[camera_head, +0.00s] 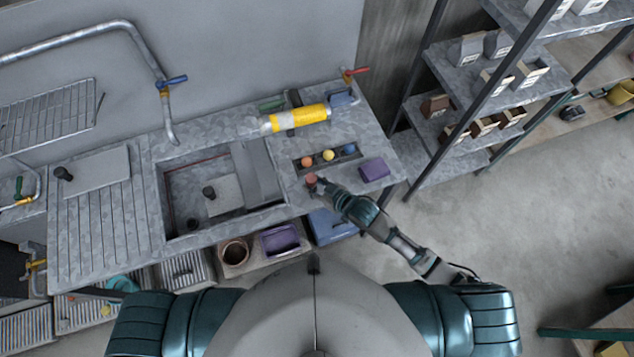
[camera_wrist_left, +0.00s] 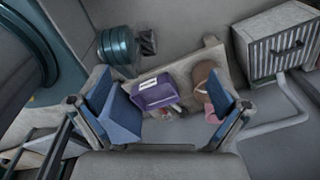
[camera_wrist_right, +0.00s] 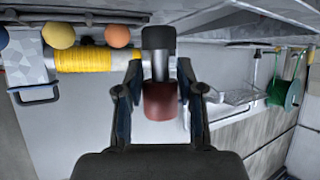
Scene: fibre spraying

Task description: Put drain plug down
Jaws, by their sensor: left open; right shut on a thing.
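My right gripper (camera_head: 316,185) is shut on a reddish-brown plug (camera_head: 311,179) over the counter, just right of the sink (camera_head: 185,185). In the right wrist view the plug (camera_wrist_right: 162,101) sits between the fingers (camera_wrist_right: 160,105), with a grey stem and a dark block at its far end. I cannot tell whether it touches the counter.
Coloured balls (camera_head: 328,155) sit in a slot behind the plug. A purple block (camera_head: 374,169) lies to the right. A yellow roll (camera_head: 298,117) lies at the back. A shelf rack (camera_head: 470,95) stands right. A purple bin (camera_wrist_left: 158,91) is below my left gripper.

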